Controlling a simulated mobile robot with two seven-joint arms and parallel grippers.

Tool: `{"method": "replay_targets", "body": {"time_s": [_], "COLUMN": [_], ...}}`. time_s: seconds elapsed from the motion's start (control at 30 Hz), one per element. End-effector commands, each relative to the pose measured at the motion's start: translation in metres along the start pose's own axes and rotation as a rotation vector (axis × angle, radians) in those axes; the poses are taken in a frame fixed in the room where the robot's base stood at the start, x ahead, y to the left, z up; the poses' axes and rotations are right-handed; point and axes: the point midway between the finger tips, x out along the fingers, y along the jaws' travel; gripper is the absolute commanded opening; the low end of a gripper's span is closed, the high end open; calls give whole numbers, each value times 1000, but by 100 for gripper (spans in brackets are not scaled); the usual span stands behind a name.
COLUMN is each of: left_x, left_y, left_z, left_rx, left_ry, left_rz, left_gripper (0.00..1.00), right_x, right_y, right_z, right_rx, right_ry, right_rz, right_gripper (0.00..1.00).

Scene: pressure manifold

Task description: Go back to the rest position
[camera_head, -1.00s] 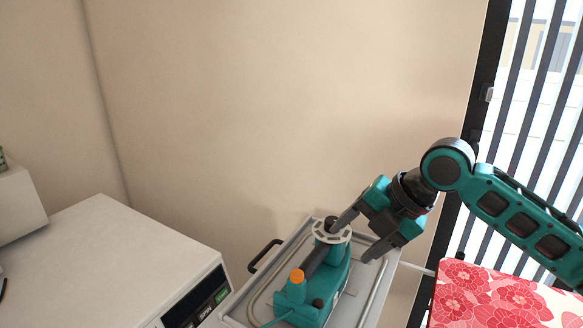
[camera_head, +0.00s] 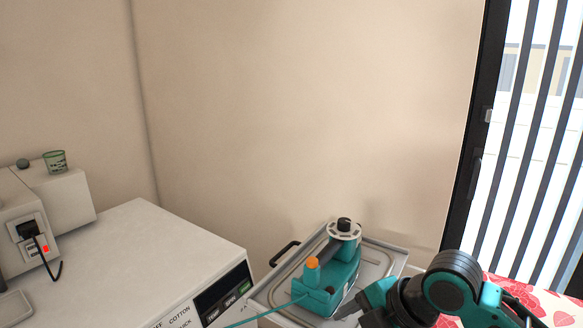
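The teal pressure manifold (camera_head: 322,293) sits in a grey tray (camera_head: 386,258) at the bottom centre. It has an orange cap (camera_head: 312,264), a grey round flange (camera_head: 344,231) with a black knob on top, and a thin teal hose running off to the lower left. My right gripper (camera_head: 347,312) is at the bottom edge, just right of and in front of the manifold; its fingers are mostly cut off or hidden by its own body, so its opening does not show. It appears apart from the flange. My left gripper is not in view.
A white appliance (camera_head: 130,262) with a control panel stands at the left. A white box with a black plug (camera_head: 28,229) and a green cup (camera_head: 55,161) are farther left. A red floral cloth (camera_head: 548,305) lies at the lower right, below a window with blinds.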

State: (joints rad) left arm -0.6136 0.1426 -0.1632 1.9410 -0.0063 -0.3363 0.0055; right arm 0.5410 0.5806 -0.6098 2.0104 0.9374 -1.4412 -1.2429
Motion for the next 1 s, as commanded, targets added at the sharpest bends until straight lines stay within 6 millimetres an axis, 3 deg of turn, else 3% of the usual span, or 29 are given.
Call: {"method": "replay_targets", "body": {"time_s": [0.13, 0.37, 0.6, 0.87, 1.0], "left_x": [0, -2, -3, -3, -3], "left_y": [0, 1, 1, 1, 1], "left_z": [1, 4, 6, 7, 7], "left_rx": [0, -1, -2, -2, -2], "left_ry": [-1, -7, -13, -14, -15], "left_rz": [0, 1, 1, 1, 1], "left_gripper": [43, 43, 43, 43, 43], "right_x": [21, 29, 15, -15, 7], "right_y": [-40, -106, -184, -261, -254], "right_z": [-18, -24, -15, -4, 9], "right_rx": [291, 827, 1378, 1807, 1795], "right_ry": [-8, -91, -263, -496, -439], "right_rz": [15, 54, 108, 189, 275], "right_gripper": [65, 65, 65, 65, 65]}}
